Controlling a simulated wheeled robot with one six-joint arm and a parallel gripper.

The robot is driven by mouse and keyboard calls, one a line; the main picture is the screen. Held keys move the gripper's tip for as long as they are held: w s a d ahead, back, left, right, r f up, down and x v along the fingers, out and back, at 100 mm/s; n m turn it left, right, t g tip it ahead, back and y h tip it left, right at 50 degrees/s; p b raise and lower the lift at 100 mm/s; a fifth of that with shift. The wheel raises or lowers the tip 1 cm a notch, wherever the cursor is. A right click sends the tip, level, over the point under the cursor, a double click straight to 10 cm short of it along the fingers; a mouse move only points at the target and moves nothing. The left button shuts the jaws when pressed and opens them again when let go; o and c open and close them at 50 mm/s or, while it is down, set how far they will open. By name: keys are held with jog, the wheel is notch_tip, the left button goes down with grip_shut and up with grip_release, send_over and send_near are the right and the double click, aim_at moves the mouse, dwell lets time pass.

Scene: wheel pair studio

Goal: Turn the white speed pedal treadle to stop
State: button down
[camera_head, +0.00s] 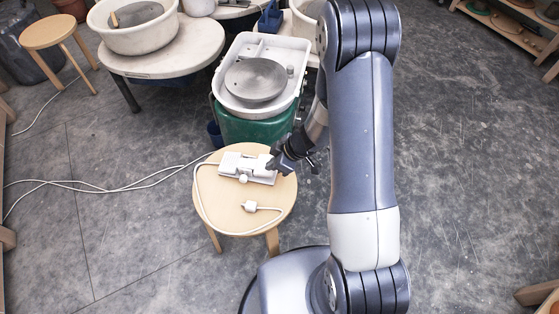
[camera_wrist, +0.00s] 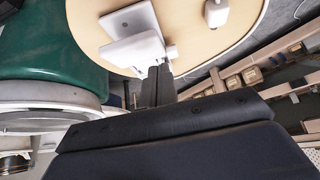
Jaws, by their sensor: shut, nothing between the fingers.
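The white speed pedal (camera_head: 249,168) lies on a round wooden stool (camera_head: 275,203), with its treadle on top and a small white knob at its front side. My gripper (camera_head: 277,166) is at the pedal's right end, very close to it; I cannot tell whether it touches. In the wrist view the white pedal (camera_wrist: 132,37) shows beyond my shut, empty gripper (camera_wrist: 160,72). The fingers and wrist hide part of the pedal there.
A white cable with a plug (camera_head: 250,206) lies on the stool and runs off left across the floor. A pottery wheel (camera_head: 256,80) on a green base stands just behind the stool. A round table (camera_head: 165,60) with a basin is at the back left. Floor at right is clear.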

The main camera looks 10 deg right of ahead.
aim_at(271, 174)
jog(key=shift+s+d+f+b, duration=0.1)
jog(key=shift+d+f+b, duration=0.15)
jog(key=shift+f, duration=0.45)
jog(key=shift+s+d+f+b, duration=0.1)
jog(key=shift+f+b, duration=0.15)
jog(key=shift+f, duration=0.4)
jog(key=shift+d+f+y+b, duration=0.2)
jog(key=shift+f+y+b, duration=0.1)
jog(key=shift+f+b, duration=0.35)
jog(key=f+y+b, duration=0.1)
jog(key=b, duration=0.1)
jog(key=d+f+t+y+b, duration=0.1)
jog(key=f, duration=0.1)
jog(key=shift+s+y+b, duration=0.2)
jog(key=shift+y+b, duration=0.2)
jog(key=shift+d+f, duration=0.1)
jog(key=shift+f, duration=0.25)
